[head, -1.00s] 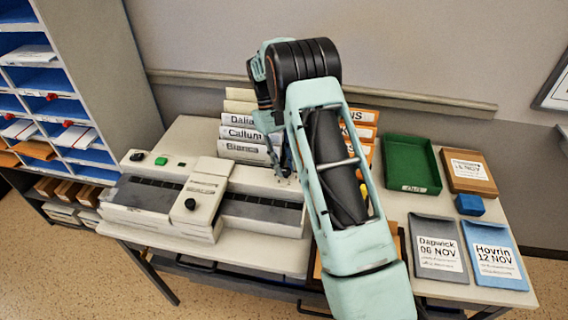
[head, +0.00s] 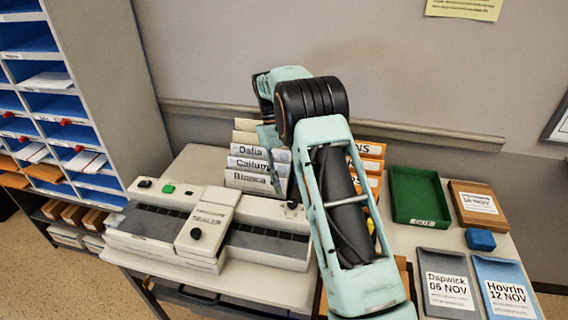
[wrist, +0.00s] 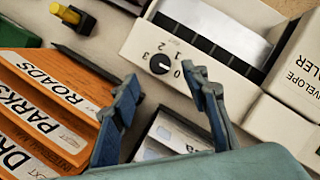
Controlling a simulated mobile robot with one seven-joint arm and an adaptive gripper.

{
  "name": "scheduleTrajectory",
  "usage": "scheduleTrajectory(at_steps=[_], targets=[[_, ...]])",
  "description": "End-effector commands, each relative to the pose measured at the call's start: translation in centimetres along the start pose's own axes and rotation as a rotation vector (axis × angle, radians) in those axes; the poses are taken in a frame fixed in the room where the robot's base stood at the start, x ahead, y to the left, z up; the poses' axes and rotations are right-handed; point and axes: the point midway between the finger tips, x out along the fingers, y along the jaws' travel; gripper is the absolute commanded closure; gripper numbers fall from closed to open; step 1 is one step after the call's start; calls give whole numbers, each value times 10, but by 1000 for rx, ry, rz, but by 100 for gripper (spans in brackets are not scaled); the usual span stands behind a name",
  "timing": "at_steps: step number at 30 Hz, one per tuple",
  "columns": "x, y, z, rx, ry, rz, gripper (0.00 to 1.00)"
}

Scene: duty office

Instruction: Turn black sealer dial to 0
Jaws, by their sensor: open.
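The black sealer dial (wrist: 160,64) sits on the white end face of the envelope sealer (wrist: 205,15) in the wrist view, ringed by the numbers 0 to 3. A pale mark shows on it, but its exact direction is too small to tell. My gripper (wrist: 160,77) is open, with one finger on each side of the dial in the picture; it appears apart from the dial. In the head view the sealer (head: 260,262) lies on the left of the table, and my arm partly covers its right end, where the dial is.
Orange binders (wrist: 45,95) stand close to my left finger in the wrist view. White binders (head: 250,165) stand behind the sealer. A green tray (head: 413,215), a blue block (head: 480,239) and labelled pouches (head: 447,280) lie on the right. A pigeonhole rack (head: 100,70) stands left.

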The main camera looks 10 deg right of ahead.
Motion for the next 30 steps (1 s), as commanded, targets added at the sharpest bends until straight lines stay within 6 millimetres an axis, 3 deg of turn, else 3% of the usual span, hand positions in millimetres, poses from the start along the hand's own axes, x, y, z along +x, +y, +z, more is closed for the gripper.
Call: scheduleTrajectory(at_steps=[4, 12, 19, 30], targets=[[-29, 0, -1, 0, 4, 1, 59], [-61, 0, -1, 0, 2, 0, 59], [-72, 0, 0, 0, 0, 0, 59], [-73, 0, 0, 0, 0, 0, 59]])
